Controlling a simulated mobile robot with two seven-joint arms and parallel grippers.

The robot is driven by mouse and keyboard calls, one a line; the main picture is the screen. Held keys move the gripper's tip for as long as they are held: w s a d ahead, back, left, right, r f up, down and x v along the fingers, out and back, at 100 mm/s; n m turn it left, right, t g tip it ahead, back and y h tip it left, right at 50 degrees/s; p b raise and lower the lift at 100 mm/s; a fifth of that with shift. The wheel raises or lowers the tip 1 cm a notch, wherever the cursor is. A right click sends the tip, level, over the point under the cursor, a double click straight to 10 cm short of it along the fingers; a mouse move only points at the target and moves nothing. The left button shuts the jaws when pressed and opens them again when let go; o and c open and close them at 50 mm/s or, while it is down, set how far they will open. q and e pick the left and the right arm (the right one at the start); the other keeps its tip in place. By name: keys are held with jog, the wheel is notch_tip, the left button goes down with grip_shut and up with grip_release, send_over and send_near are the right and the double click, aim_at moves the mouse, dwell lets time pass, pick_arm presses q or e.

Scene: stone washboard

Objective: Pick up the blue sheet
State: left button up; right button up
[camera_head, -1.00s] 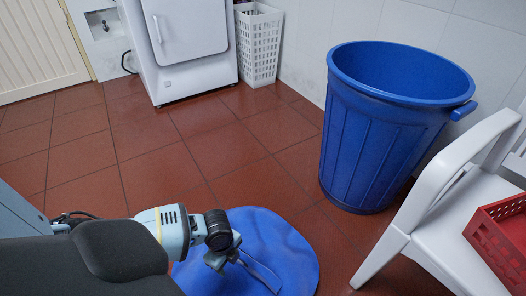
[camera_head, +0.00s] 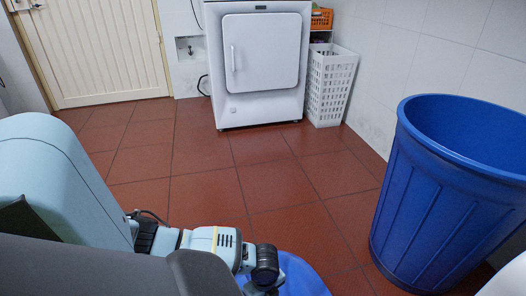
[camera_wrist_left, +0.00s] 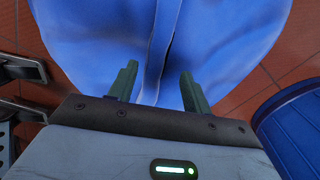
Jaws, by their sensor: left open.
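The blue sheet (camera_head: 303,277) lies on the floor and shows only in part at the bottom edge of the head view. In the left wrist view the blue sheet (camera_wrist_left: 225,40) fills the upper middle, with a raised fold running between the fingers. My left gripper (camera_wrist_left: 158,78) is open, its two dark fingers apart over the sheet, one on each side of the fold. Whether the fingers touch the cloth cannot be told. In the head view my left wrist covers part of the sheet, and the fingers are not clear. My right gripper is not in view.
A large blue bin (camera_head: 437,200) stands at the right; a blue ribbed side (camera_wrist_left: 295,130) shows in the wrist view. A sliver of white furniture (camera_head: 507,281) is at the bottom right corner. A white appliance (camera_head: 262,70) and white basket (camera_head: 330,85) stand at the back. The tiled floor between is clear.

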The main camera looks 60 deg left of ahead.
pick_arm(q)
jog(key=f+b, duration=0.2)
jog(key=f, duration=0.1)
jog(key=f+b, duration=0.1)
jog(key=f, duration=0.1)
jog(key=shift+s+a+f, duration=0.1)
jog(key=shift+s+a, duration=0.1)
jog(key=shift+s, duration=0.05)
dwell(0.3)
jog(key=shift+f, duration=0.15)
dwell(0.3)
